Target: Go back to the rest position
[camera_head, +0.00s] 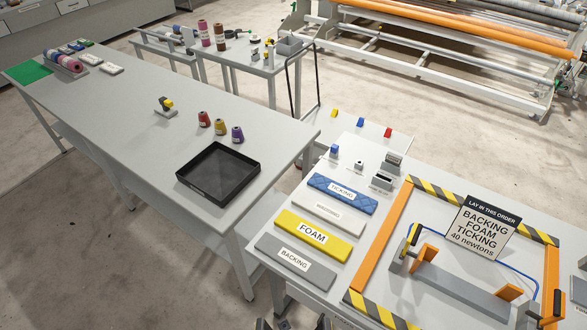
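Dark parts at the bottom edge of the head view, beside the front of the right table, look like the tip of my gripper (290,324). Only a sliver shows, cut off by the frame, so I cannot tell whether its fingers are open or shut. Nothing held can be made out. My arm is otherwise out of sight. On the right table (262,252) lie a blue TICKING pad (342,194), a white pad (328,213), a yellow FOAM pad (313,236) and a grey BACKING pad (295,263), apart from the gripper.
A striped frame (391,236) surrounds a grey fixture with orange brackets and a sign (482,229). The long left table (120,95) bears a black tray (218,173), three thread cones (220,127) and a tape dispenser (165,106). A roller machine (450,60) stands behind.

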